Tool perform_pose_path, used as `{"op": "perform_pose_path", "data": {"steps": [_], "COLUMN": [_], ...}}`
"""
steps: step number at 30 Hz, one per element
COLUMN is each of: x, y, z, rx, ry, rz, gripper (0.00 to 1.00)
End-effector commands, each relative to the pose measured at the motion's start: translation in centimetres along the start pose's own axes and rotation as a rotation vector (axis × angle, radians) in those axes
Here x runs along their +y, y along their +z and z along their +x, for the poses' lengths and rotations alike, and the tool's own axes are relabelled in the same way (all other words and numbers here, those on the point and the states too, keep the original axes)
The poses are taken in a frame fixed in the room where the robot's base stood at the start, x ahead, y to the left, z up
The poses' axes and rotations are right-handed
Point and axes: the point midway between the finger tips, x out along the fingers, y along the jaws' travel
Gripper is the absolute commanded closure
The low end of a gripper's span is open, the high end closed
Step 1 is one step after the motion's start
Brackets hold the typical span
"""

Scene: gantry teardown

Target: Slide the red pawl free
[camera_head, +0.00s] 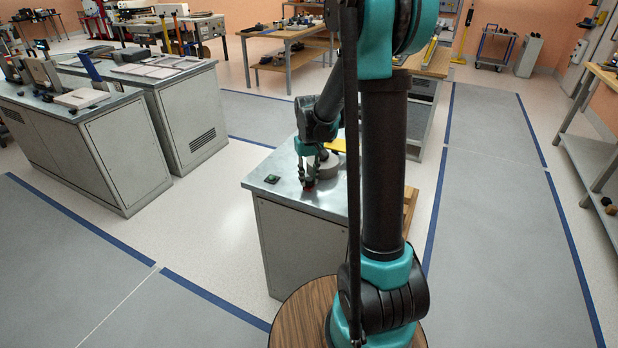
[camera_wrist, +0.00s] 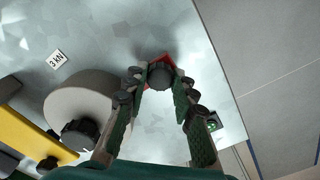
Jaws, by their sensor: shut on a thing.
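The red pawl (camera_wrist: 168,60) lies on the metal bench top (camera_wrist: 120,40), with a dark round knob (camera_wrist: 160,75) on it. My gripper (camera_wrist: 159,78) is shut on the knob from both sides; the fingers hide part of the red piece. A grey disc (camera_wrist: 75,98) lies to the left of my fingers in the wrist view. I cannot tell whether the pawl touches it.
A yellow bar (camera_wrist: 30,140) and a black knob (camera_wrist: 80,134) are by the disc. A "3 kN" label (camera_wrist: 57,59) is on the top. Grey cabinets (camera_head: 110,150) stand at left; floor between is clear.

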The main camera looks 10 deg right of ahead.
Motion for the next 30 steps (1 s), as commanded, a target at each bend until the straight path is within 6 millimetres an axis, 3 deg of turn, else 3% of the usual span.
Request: {"op": "perform_pose_path", "data": {"steps": [9,16,17,21,30], "x": [-2.5,-2.5,-2.5,-2.5,-2.4], "y": [2.4,2.5,2.5,2.5,2.4], "z": [0.0,0.0,0.0,0.0,0.0], "rx": [0.000,-0.003,-0.003,-0.003,-0.001], "ry": [-0.001,-0.003,-0.003,-0.002,-0.001], "rz": [-0.001,0.000,-0.001,-0.001,0.000], "gripper": [1.00,1.00,0.72,0.54,0.53]}}
